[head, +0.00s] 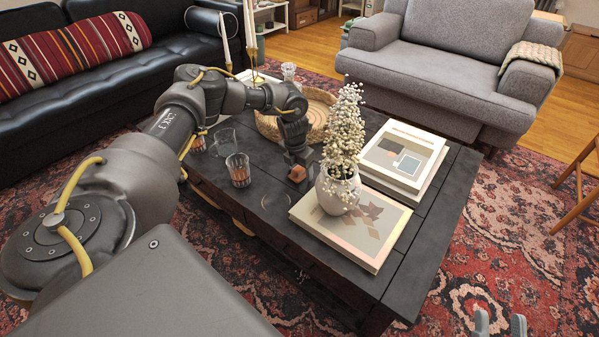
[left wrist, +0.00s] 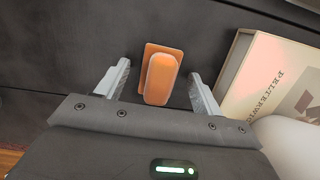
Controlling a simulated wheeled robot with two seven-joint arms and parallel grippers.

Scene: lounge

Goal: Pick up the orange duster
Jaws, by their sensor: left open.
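The orange duster (left wrist: 160,80) lies on the dark coffee table (head: 428,215), in the left wrist view between the two fingers of my left gripper (left wrist: 159,68). The fingers are apart, with a gap on each side of the duster. In the head view only a small orange part of the duster (head: 297,174) shows below my left gripper (head: 298,162), left of the white vase. The tips of my right gripper (head: 500,324) show at the bottom right edge, apart and empty, over the rug.
A white vase of flowers (head: 338,190) stands on a large book (head: 375,245) right of my left gripper. More books (head: 405,150) lie behind it. Glasses (head: 238,170) stand to the left, a round woven tray (head: 318,100) behind. A grey armchair (head: 440,75) stands beyond.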

